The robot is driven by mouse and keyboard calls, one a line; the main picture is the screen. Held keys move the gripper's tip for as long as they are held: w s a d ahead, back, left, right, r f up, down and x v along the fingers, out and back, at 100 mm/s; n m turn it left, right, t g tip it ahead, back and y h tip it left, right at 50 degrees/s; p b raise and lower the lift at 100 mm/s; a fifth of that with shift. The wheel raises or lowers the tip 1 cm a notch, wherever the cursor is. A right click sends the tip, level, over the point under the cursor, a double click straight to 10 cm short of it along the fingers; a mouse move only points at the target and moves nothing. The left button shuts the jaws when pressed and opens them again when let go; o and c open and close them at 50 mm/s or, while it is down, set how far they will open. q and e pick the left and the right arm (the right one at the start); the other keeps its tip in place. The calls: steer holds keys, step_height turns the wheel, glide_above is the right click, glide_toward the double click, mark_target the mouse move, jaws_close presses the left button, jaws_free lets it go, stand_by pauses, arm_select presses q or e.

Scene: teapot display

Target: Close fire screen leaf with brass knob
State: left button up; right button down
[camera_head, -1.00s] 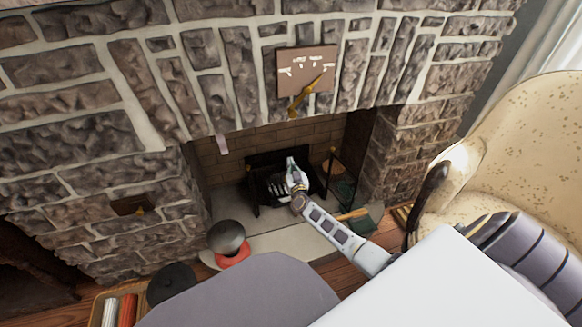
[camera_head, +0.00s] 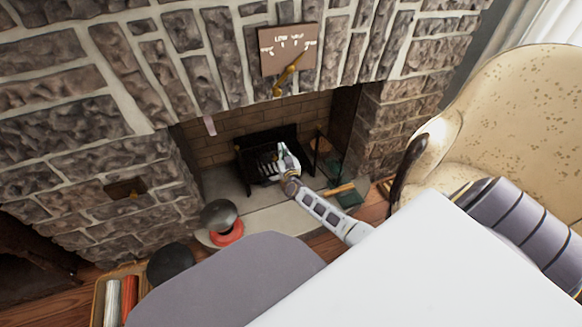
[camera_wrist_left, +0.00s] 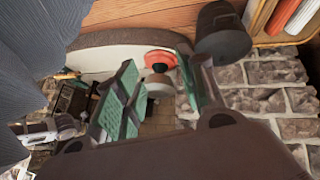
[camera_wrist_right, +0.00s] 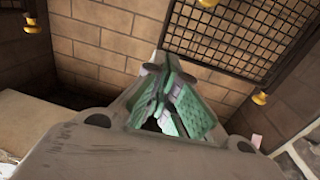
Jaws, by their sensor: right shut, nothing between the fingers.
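A dark mesh fire screen leaf (camera_wrist_right: 240,35) fills the upper right of the right wrist view. A brass knob (camera_wrist_right: 260,97) shows near its lower right edge. More brass knobs show at the top (camera_wrist_right: 208,3) and at upper left (camera_wrist_right: 32,25). A dark-framed panel (camera_head: 328,158) stands at the right of the fireplace opening in the head view. My right gripper (camera_head: 283,149) reaches into the opening, in front of the black grate; its green-padded fingertips (camera_wrist_right: 168,78) are together and empty. I cannot tell if they touch the leaf. My left gripper (camera_wrist_left: 160,88) is open and empty, outside the head view.
A black grate (camera_head: 250,160) stands in the brick firebox. A grey ball on a red base (camera_head: 222,220) and a dark round pot (camera_head: 170,264) stand on the left. A cream armchair (camera_head: 500,120) stands on the right. A brown plaque (camera_head: 288,50) hangs above the opening.

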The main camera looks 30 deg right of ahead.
arm_select(q)
step_height(320, 180, up, 8)
steer(key=a+g+y+p, duration=0.1)
steer(key=a+p, duration=0.1)
steer(key=p, duration=0.2)
steer(key=shift+s+a+r+m+g, duration=0.2)
steer(key=shift+s+m+g, duration=0.1)
steer(key=shift+s+m, duration=0.1)
arm_select(e)
steer(key=v, duration=0.9)
steer(key=shift+s+d, duration=0.25)
steer(key=shift+d, duration=0.1)
arm_select(q)
steer(key=shift+w, duration=0.1)
arm_select(e)
steer(key=shift+f, duration=0.1)
